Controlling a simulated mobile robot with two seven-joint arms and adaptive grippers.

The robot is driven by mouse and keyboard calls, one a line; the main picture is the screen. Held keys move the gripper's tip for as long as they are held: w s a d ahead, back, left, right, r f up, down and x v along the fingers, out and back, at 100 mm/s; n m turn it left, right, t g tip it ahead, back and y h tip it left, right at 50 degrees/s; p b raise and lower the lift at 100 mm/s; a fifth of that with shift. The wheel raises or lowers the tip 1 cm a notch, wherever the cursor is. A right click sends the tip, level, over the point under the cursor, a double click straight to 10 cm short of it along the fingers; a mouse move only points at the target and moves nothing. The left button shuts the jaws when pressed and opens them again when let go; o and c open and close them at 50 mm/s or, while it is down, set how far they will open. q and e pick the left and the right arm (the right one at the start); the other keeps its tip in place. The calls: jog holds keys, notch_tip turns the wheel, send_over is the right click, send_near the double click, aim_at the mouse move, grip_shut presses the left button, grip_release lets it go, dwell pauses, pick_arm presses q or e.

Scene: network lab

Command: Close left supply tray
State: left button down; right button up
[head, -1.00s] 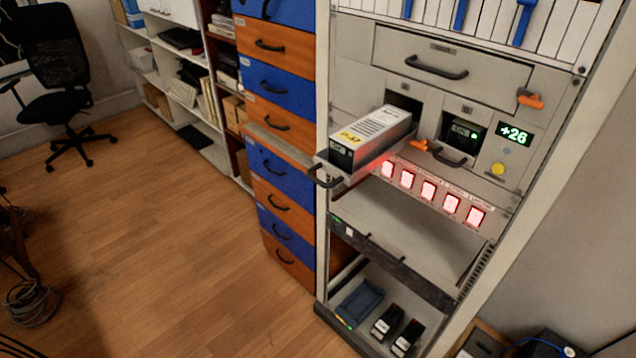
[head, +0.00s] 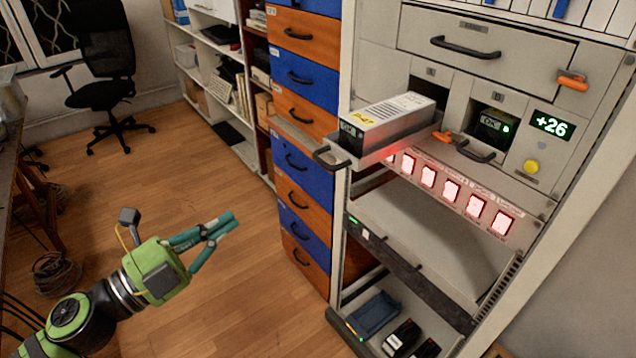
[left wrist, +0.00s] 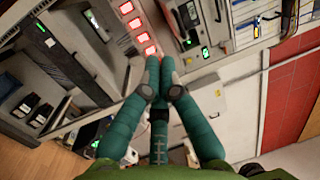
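The left supply tray (head: 368,158) sticks out of bay A of the rack, with its black handle (head: 329,160) at the front. A silver power unit (head: 392,118) with a yellow label and a small OK display lies on it. My left gripper (head: 231,221) is in front of the rack in the head view, left of the tray and lower in the picture, not touching it. Its teal fingers are together and empty; the fingertips also meet in the left wrist view (left wrist: 160,62). My right gripper is not in view.
Bay B (head: 489,128) is beside the tray, with an orange latch (head: 443,137) between them. A row of lit red buttons (head: 451,190) runs below. A lower shelf (head: 410,262) juts out. Blue and orange drawers (head: 305,107) stand left of the rack.

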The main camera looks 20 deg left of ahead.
pick_arm(q)
jog(key=s+d+r+m+h, duration=0.1)
jog(key=d+r+m+h, duration=0.1)
jog(key=d, duration=0.1)
jog(key=b, duration=0.3)
send_near(321, 164)
jog(key=shift+n+y, duration=0.3)
jog(key=p+x, duration=0.4)
jog(key=x, duration=0.2)
jog(key=shift+w+d+p, duration=0.1)
jog(key=shift+w+p, duration=0.3)
jog(key=shift+w+d+f+g, duration=0.15)
jog(key=shift+g, duration=0.15)
